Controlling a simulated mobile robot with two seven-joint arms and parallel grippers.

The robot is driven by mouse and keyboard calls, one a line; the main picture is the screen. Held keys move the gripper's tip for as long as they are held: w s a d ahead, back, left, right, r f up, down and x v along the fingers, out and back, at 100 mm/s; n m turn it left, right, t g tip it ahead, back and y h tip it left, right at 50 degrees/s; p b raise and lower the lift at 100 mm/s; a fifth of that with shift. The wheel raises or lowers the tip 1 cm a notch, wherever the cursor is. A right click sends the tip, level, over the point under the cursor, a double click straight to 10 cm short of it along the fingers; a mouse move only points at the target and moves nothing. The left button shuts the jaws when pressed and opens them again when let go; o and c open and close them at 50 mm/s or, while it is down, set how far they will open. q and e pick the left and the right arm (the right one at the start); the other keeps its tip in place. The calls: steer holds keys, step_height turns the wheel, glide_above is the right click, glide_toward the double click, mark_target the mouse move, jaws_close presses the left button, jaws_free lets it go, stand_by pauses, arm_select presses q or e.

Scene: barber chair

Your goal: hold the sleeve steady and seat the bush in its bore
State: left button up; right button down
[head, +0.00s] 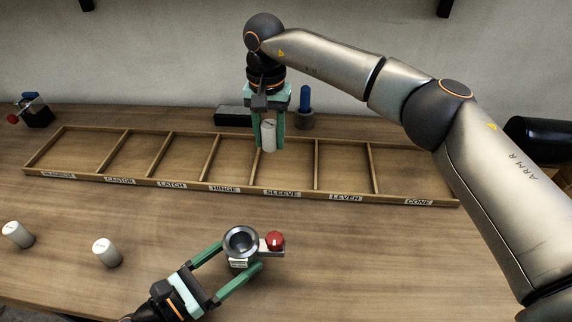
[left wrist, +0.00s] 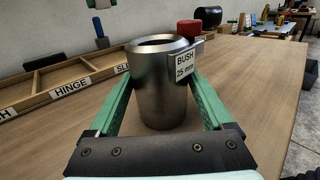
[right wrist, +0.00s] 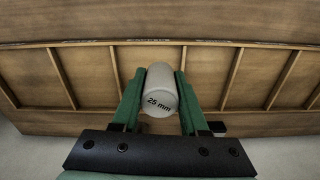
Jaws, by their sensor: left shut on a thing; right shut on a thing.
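The sleeve (head: 230,248) is an upright dark metal cylinder with an open bore at its top. Its tag reads "BUSH 25 mm" (left wrist: 184,66). My left gripper (head: 238,258) is shut on it near the front of the table, one finger on each side. The bush (head: 268,135) is a pale grey cylinder, marked "25 mm" in the right wrist view (right wrist: 161,90). My right gripper (head: 268,147), pointing down, is shut on it over the tray, near the SLEEVE compartment. The bush is well behind the sleeve and apart from it.
The long wooden tray (head: 125,185) with labelled compartments crosses the table. A red knob (head: 274,239) on a grey block is close beside the sleeve. Two other pale cylinders stand left, one nearer (head: 107,253) and one farther left (head: 18,234). A blue-handled item (head: 305,100) stands behind the tray.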

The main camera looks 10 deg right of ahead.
mark_target(297, 174)
steer(key=w+d+f+n, duration=0.4)
steer(key=d+n, duration=0.2)
steer(key=d, duration=0.1)
step_height(297, 174, down, 10)
steer(key=shift+s+d+r, duration=0.1)
steer(key=shift+s+r, duration=0.05)
stand_by(0.4)
steer(key=shift+c, duration=2.1)
jaws_free()
